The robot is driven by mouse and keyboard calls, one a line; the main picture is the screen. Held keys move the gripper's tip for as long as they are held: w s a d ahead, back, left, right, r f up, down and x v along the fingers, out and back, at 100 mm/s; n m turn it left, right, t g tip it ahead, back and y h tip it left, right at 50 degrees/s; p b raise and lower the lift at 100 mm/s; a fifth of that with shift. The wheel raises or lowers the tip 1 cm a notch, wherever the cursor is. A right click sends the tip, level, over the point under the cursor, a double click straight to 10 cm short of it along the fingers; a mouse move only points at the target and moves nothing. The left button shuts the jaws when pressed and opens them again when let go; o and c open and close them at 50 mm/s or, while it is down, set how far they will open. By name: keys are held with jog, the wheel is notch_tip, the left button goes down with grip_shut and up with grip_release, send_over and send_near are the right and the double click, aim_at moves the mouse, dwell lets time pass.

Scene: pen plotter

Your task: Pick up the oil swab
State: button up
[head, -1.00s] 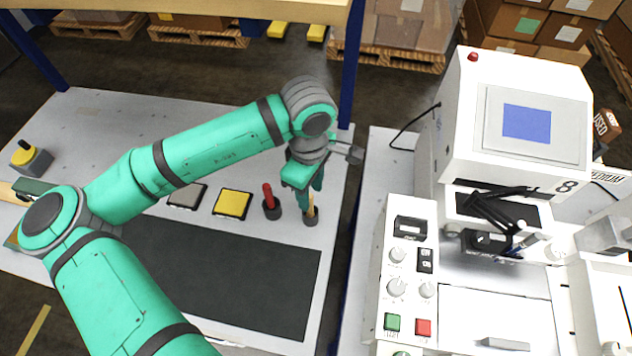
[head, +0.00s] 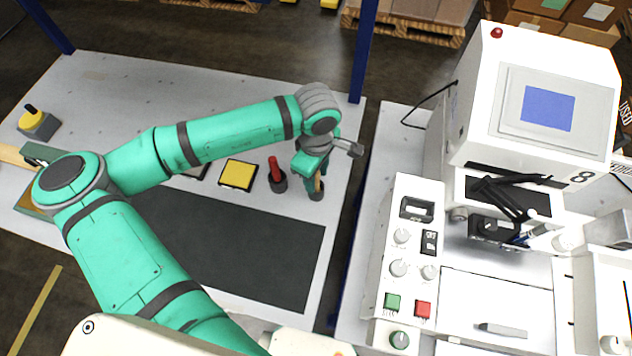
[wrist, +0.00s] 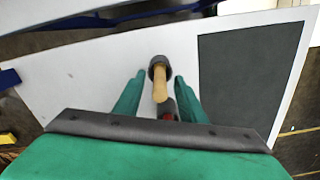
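A tan-handled tool (head: 318,184), which looks like the oil swab, stands upright in a small dark holder (head: 316,195) near the right edge of the table. It also shows in the wrist view (wrist: 160,85), with its handle pointing toward the camera. My gripper (head: 311,178) is just above the holder with its fingers pointing down. In the wrist view my gripper (wrist: 160,78) is open, one finger on each side of the handle, with a visible gap on both sides. The swab's lower end is hidden in the holder.
A red-handled tool (head: 273,166) in a dark holder stands close on the left; beyond it is a yellow pad (head: 238,174). A dark mat (head: 255,245) lies in front. The white machine (head: 535,100) stands to the right, across a gap.

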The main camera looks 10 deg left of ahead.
jog(key=shift+f, duration=0.75)
jog(key=shift+c, duration=0.6)
grip_shut()
notch_tip(320, 180, up, 10)
jog(key=shift+r, duration=0.1)
